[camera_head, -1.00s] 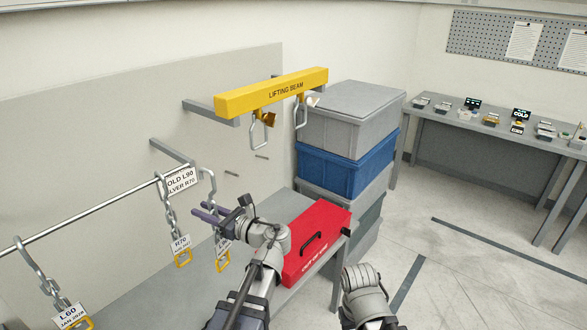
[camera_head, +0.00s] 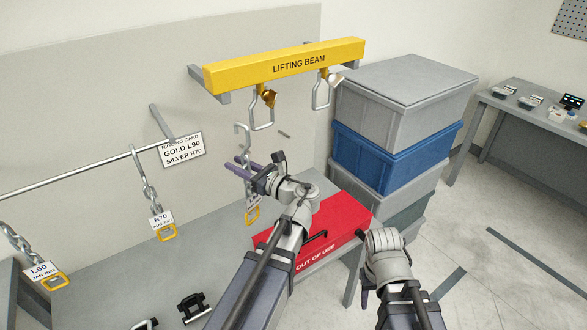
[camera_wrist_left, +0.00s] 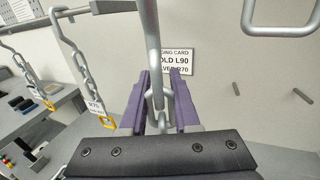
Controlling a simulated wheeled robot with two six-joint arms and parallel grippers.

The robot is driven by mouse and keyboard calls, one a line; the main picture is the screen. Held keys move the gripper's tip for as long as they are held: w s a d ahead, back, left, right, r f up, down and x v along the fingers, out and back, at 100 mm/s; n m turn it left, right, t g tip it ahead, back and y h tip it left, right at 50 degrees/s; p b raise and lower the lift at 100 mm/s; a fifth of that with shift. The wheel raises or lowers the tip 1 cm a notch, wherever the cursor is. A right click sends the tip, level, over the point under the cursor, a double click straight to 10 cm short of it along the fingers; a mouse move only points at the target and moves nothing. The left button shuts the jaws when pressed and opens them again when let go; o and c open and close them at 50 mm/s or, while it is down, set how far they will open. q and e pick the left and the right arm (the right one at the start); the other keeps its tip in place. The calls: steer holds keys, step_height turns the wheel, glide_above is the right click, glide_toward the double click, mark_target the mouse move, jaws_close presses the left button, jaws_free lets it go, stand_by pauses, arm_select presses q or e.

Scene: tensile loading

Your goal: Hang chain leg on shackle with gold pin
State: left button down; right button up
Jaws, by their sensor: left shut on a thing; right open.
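My left gripper (camera_head: 243,170) is shut on a chain leg (camera_head: 241,135) with a grey hook at its top. Its tag is too small to read, and a yellow end ring (camera_head: 252,215) hangs below. In the left wrist view the chain (camera_wrist_left: 157,95) sits between the purple fingers (camera_wrist_left: 160,105). The shackle with the gold pin (camera_head: 262,115) hangs from the yellow lifting beam, above and right of the hook and apart from it. The second shackle (camera_head: 321,95), with a silvery pin end, hangs further right. My right gripper (camera_head: 366,285) is open, low and partly hidden by its wrist.
Chain legs R70 (camera_head: 160,222) and L60 (camera_head: 42,272) hang from the rail (camera_head: 70,178). A card (camera_head: 182,150) reads GOLD L90, SILVER R70. A red box (camera_head: 340,225) marked OUT OF USE lies on the bench. Stacked crates (camera_head: 400,105) stand right of the beam.

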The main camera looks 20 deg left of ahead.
arm_select(q)
steer(key=w+d+f+m+t+h+b, duration=0.1)
steer(key=w+d+f+m+t, duration=0.1)
steer(key=d, duration=0.4)
steer(key=w+d+f+m+t+h+b, duration=0.1)
steer(key=w+d+m+t+b, duration=0.1)
steer(key=d, duration=0.4)
steer(key=shift+w+f+t+h, duration=0.4)
steer(key=shift+w+t, duration=0.4)
steer(key=shift+w, duration=0.2)
arm_select(e)
step_height(320, 180, down, 4)
steer(key=shift+r, duration=0.15)
steer(key=shift+a, duration=0.15)
